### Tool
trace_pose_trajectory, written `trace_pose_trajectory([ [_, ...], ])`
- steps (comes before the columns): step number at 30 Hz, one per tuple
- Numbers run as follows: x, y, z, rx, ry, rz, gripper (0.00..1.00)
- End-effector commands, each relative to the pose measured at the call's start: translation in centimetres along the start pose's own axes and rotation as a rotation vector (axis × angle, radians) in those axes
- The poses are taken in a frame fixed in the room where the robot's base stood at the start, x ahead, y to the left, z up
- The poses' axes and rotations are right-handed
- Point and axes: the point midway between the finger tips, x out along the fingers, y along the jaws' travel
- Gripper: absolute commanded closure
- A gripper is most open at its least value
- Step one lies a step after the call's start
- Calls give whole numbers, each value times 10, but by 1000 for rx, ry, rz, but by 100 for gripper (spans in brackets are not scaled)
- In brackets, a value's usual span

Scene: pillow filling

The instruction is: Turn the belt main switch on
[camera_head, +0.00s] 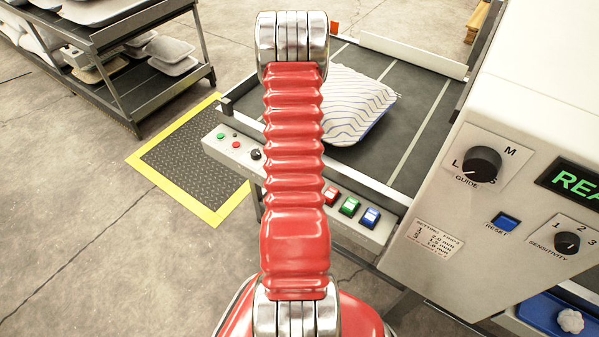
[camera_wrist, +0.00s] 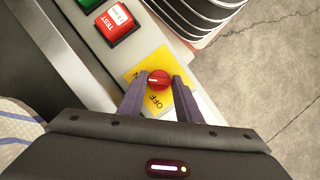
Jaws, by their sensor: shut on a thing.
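The belt main switch is a red rotary knob (camera_wrist: 159,79) on a yellow plate (camera_wrist: 150,62) in the wrist view. My gripper (camera_wrist: 159,86) has its two dark fingers on either side of the knob and is shut on it. The knob's white mark lies to the left in the picture, toward a label partly hidden by the left finger, of which an N shows. The OFF label shows below the knob, between the fingers. In the head view my red arm covers the switch and gripper.
A red TEST button (camera_wrist: 121,20) sits close beside the yellow plate. In the head view, the control rail (camera_head: 214,143) carries buttons and a black knob (camera_head: 256,154). A striped pillow (camera_head: 352,108) lies on the belt (camera_head: 425,95). A white machine housing (camera_head: 540,75) stands at right.

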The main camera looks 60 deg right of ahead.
Motion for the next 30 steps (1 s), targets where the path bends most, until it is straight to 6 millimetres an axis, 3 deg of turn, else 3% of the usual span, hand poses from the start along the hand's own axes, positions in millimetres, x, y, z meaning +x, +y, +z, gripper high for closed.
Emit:
trace_pose_trajectory([
  [13, 0, 0, 0, 13, -1, -6, 91],
  [14, 0, 0, 0, 13, -1, -6, 67],
  [15, 0, 0, 0, 13, -1, -6, 65],
  [21, 0, 0, 0, 12, 0, -5, 51],
  [30, -1, 0, 0, 11, 0, -5, 50],
])
